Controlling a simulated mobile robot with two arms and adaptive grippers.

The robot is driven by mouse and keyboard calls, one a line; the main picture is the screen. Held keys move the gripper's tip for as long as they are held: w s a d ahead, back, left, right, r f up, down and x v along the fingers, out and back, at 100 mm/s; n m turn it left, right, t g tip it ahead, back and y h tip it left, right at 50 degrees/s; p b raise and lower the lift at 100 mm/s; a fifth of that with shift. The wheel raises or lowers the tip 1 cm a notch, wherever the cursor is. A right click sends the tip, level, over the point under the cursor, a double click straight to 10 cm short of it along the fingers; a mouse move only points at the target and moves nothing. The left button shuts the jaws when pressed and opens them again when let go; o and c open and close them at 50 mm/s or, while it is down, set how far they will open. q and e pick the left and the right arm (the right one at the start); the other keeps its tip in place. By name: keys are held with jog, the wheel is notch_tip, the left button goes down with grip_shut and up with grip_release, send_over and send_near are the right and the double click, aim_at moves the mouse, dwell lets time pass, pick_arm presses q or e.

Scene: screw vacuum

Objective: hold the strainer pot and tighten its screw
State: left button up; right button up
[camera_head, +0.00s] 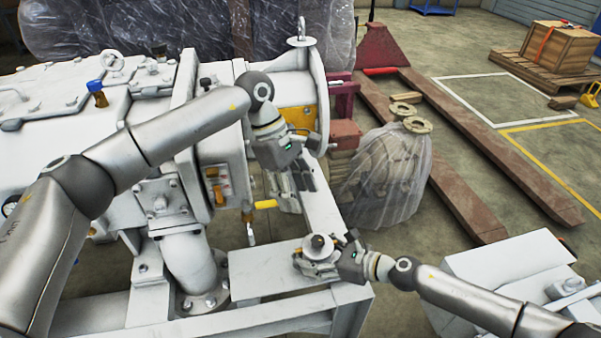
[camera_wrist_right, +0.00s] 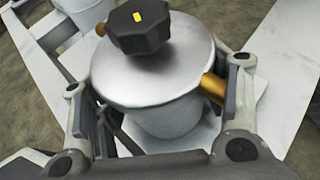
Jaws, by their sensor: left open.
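The strainer pot (camera_head: 319,254) stands upright on a white ledge of the machine frame. In the right wrist view it is a pale round pot (camera_wrist_right: 160,75) with a flat lid, a brass fitting (camera_wrist_right: 213,87) on its side and a black knob screw (camera_wrist_right: 138,27) on top. My right gripper (camera_head: 325,256) is low at the pot, with one finger on either side, shut around its body; the contact spots are partly hidden. My left gripper (camera_head: 292,197) is open and empty, fingers pointing down, above and to the left of the pot, apart from it.
The white vacuum machine (camera_head: 60,125) fills the left side. A yellow handle (camera_head: 265,204) sticks out beside my left fingers. A plastic-wrapped bundle (camera_head: 387,180) stands behind the pot. A white machine part (camera_head: 510,265) is at lower right. The space above the pot is clear.

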jog(key=o, duration=0.5)
jog(key=shift+o, duration=0.2)
